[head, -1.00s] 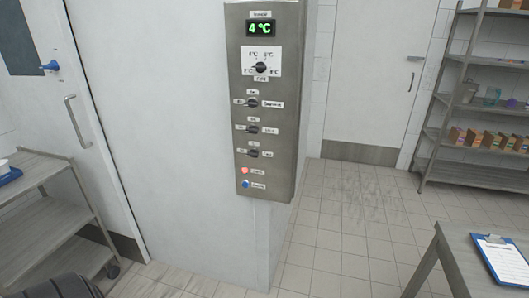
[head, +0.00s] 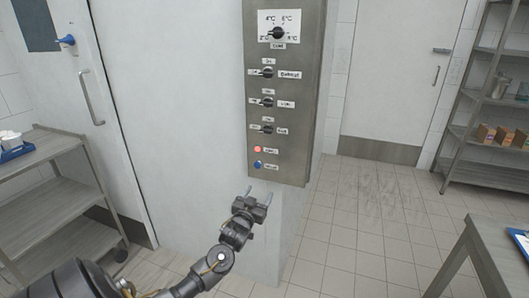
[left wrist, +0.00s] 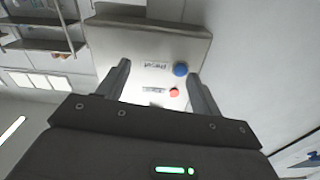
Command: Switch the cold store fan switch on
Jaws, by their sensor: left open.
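The steel control panel (head: 310,110) is mounted on the pale wall. It carries a temperature dial (head: 278,33) and, below it, three dark switches in a column: upper (head: 267,73), middle (head: 267,102) and lower (head: 267,129). The labels are small; the lower one seems to read "Fan". A lit red button or lamp (head: 257,149) and a blue button (head: 258,165) sit beneath. My left gripper (head: 258,194) is open and empty, just below the panel's bottom edge. The left wrist view shows the blue button (left wrist: 180,69) and red one (left wrist: 174,92) between the fingers; the switches are hidden there.
A steel trolley (head: 70,195) with a blue tray stands at the left, by a door with a handle (head: 91,97). A steel table (head: 490,245) is at the lower right, and shelving (head: 487,100) stands behind it. The tiled floor (head: 360,215) right of the panel is clear.

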